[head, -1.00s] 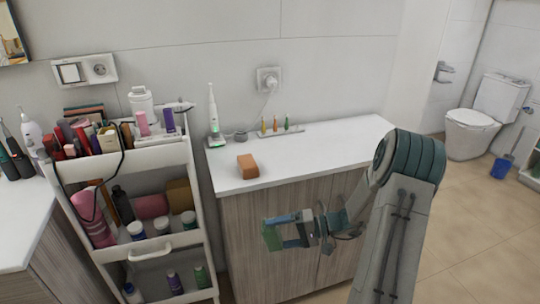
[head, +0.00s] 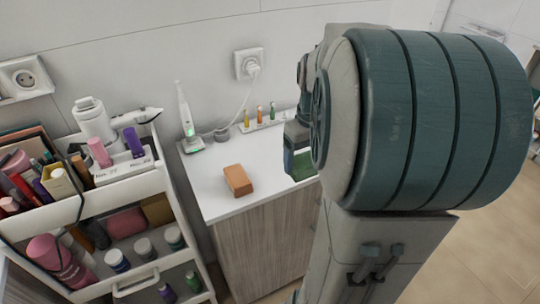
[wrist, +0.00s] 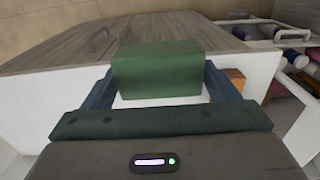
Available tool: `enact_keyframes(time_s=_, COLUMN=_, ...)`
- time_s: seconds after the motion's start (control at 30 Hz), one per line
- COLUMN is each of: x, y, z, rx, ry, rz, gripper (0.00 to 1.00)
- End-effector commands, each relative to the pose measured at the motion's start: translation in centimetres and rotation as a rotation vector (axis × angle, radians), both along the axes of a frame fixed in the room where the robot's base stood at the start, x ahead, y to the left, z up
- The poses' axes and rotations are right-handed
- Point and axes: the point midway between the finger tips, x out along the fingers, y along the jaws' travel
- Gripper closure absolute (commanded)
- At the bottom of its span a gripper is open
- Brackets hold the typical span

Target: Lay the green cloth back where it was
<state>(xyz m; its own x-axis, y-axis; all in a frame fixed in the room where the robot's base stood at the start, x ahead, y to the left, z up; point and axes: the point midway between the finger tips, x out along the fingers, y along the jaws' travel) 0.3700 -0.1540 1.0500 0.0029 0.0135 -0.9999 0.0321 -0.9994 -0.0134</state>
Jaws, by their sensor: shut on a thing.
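The green cloth (head: 301,165) looks like a folded, box-shaped green block. In the wrist view the cloth (wrist: 158,72) sits between the two fingers of my gripper (wrist: 162,85), which is shut on it. In the head view my gripper (head: 297,137) is mostly hidden behind my own arm. The cloth shows at the arm's left edge, over or beside the right part of the white counter top (head: 208,208). I cannot tell whether it touches the counter.
An orange-brown block (head: 238,180) lies on the counter left of the cloth. An electric toothbrush (head: 185,115) and a tray of small brushes (head: 262,122) stand behind. A loaded cart (head: 150,185) stands at left. My arm hides the counter's right side.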

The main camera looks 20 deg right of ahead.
Motion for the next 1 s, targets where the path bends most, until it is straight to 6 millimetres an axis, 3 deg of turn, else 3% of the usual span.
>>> enact_keyframes(time_s=0.17, x=1.5, y=0.1, z=-0.4, rx=-0.013, ry=0.005, rz=0.007, gripper=0.37)
enact_keyframes(time_s=0.63, x=10.0, y=1.4, z=-5.5, rx=-0.010, ry=0.004, rz=0.009, gripper=0.37)
enact_keyframes(time_s=0.87, x=11.4, y=1.5, z=-6.6, rx=-0.011, ry=0.004, rz=0.005, gripper=0.37)
enact_keyframes(time_s=1.0, x=11.4, y=1.5, z=-8.5, rx=-0.010, ry=0.006, rz=0.005, gripper=0.37)
